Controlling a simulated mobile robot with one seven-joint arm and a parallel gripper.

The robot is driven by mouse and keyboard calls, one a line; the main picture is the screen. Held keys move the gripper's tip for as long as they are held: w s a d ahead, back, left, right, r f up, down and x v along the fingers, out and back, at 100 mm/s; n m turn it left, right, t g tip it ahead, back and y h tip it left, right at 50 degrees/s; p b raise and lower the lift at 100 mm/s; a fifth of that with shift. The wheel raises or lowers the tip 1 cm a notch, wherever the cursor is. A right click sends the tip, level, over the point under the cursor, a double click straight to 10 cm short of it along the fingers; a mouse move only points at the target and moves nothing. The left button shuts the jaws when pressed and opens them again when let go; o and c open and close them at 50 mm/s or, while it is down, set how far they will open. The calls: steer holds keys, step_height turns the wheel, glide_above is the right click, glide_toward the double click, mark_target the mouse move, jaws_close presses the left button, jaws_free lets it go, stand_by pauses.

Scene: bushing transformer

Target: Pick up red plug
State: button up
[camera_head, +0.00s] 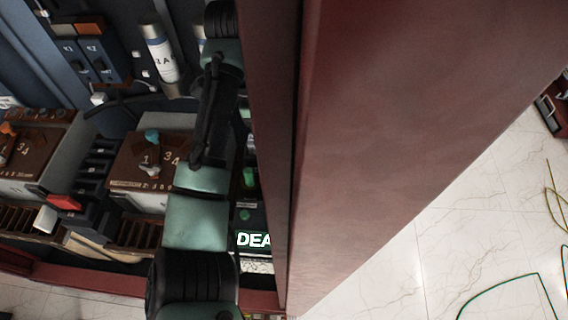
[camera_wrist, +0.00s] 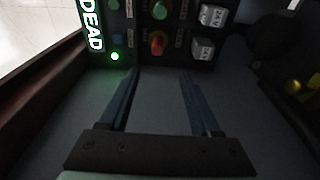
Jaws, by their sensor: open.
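A red block (camera_head: 64,202), possibly the red plug, lies at the lower left of the head view, at the front end of a dark slotted rack (camera_head: 95,170). In the wrist view a round red knob-like piece (camera_wrist: 157,42) sits on a dark panel (camera_wrist: 175,28); I cannot tell if it is a plug or a button. My gripper (camera_wrist: 160,74) is open and empty, with its two blue fingers apart below this red piece and not visibly touching it. In the head view my arm hides part of the scene, and I cannot make out the fingertips there.
A lit "DEAD" sign (camera_wrist: 91,24) and a green knob (camera_wrist: 160,9) are near the red knob. White "24V" blocks (camera_wrist: 212,16) are to the right. Brown-topped boxes (camera_head: 150,160) fill the bench left of my arm. A large dark red panel (camera_head: 400,110) stands close on the right.

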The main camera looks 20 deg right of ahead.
mark_target(277, 172)
steer(key=f, duration=0.8)
steer(key=s+d+f, duration=0.1)
steer(key=f, duration=0.3)
steer(key=shift+r, duration=0.1)
jaws_close()
